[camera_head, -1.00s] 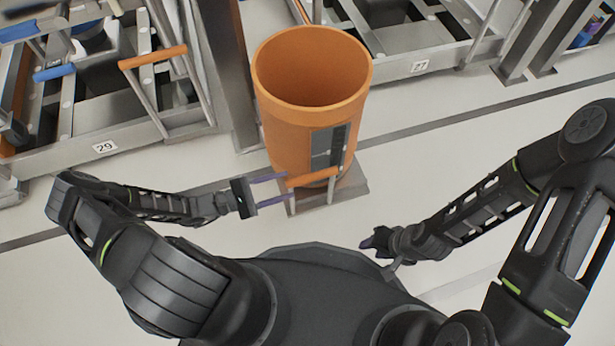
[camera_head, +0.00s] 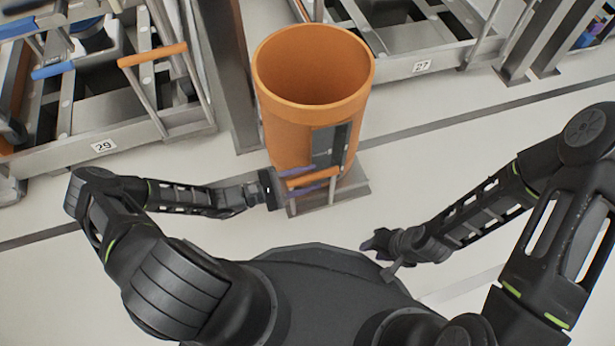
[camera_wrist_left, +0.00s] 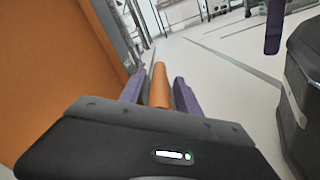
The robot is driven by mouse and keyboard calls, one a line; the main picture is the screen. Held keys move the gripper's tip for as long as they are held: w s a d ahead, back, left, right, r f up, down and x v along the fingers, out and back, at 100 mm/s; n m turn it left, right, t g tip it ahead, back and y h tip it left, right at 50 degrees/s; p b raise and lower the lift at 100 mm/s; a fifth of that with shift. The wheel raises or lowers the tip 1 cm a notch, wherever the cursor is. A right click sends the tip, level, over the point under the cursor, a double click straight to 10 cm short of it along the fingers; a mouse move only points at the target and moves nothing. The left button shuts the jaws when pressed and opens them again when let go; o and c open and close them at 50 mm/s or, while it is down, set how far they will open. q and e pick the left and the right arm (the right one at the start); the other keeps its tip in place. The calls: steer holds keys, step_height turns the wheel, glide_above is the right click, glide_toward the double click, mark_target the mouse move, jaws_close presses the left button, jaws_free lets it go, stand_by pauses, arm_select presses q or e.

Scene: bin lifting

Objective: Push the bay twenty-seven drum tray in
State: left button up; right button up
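A large orange drum (camera_head: 285,130) stands upright on a grey metal tray (camera_head: 352,192) that is out on the aisle floor in front of the bay labelled 27 (camera_head: 422,66). The tray has a handle (camera_head: 312,177) with an orange bar on metal posts. My left gripper (camera_head: 305,178) is at this handle, with its purple fingers on either side of the orange bar. In the left wrist view the bar (camera_wrist_left: 159,85) lies between the two fingers (camera_wrist_left: 158,92), with small gaps visible. My right gripper (camera_head: 375,241) is away from the tray, low near my body; its finger opening is unclear.
A bay labelled 29 (camera_head: 104,146) with another orange handle (camera_head: 152,55) and a blue handle (camera_head: 53,72) is at the left. A grey upright post (camera_head: 226,70) stands left of the drum. Pale floor is clear to the drum's right.

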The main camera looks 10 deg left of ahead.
arm_select(q)
jaws_close()
stand_by(1.2)
